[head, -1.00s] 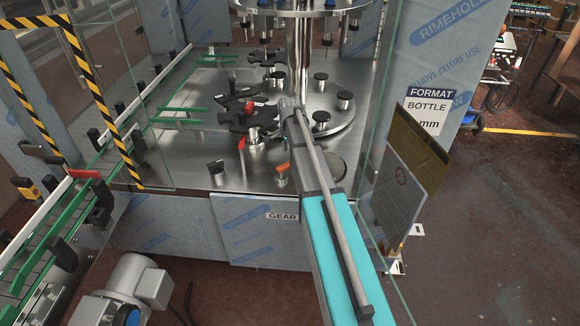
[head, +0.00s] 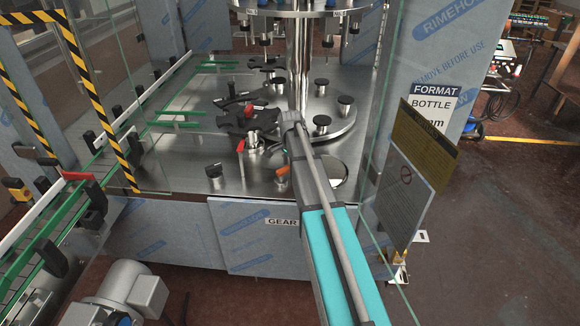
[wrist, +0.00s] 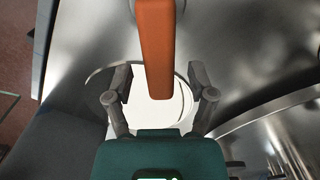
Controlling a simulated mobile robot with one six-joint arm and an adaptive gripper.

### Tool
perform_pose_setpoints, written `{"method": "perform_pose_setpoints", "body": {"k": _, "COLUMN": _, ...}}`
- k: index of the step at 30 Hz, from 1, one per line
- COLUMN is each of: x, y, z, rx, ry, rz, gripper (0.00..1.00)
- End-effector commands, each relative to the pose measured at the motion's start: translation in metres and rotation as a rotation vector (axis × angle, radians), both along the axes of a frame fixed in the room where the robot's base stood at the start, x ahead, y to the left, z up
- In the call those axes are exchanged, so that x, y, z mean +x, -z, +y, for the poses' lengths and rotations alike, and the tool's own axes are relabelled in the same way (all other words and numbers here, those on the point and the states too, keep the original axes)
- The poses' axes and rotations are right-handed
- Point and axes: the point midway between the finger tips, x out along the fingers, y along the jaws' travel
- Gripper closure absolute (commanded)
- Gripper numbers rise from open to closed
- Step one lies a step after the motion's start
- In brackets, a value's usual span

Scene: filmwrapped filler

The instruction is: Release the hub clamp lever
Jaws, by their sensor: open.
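An orange lever (head: 283,172) stands at the front of the steel machine table, just left of my arm. In the wrist view the orange lever (wrist: 155,48) is large, coming down from the top between the fingers of my gripper (wrist: 162,98). The fingers are spread, one on each side of its lower end, with gaps showing. A second lever, red (head: 240,146), is on a small post by the black star wheels. No label shows which one is the hub clamp lever.
Black star-wheel parts (head: 240,113) and several black-topped knobs stand around the central column (head: 299,70). A black-topped post (head: 214,171) is left of the levers. Glass panels and a hanging plate (head: 408,190) flank my arm on the right.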

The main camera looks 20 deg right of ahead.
Motion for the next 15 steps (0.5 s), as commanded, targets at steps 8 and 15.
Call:
{"method": "perform_pose_setpoints", "body": {"k": 8, "x": 0.0, "y": -0.0001, "z": 0.0, "rx": 0.0, "ry": 0.0, "rz": 0.0, "gripper": 0.58}}
{"method": "perform_pose_setpoints", "body": {"k": 15, "x": -0.0001, "y": -0.0001, "z": 0.0001, "rx": 0.0, "ry": 0.0, "rz": 0.0, "gripper": 1.0}}
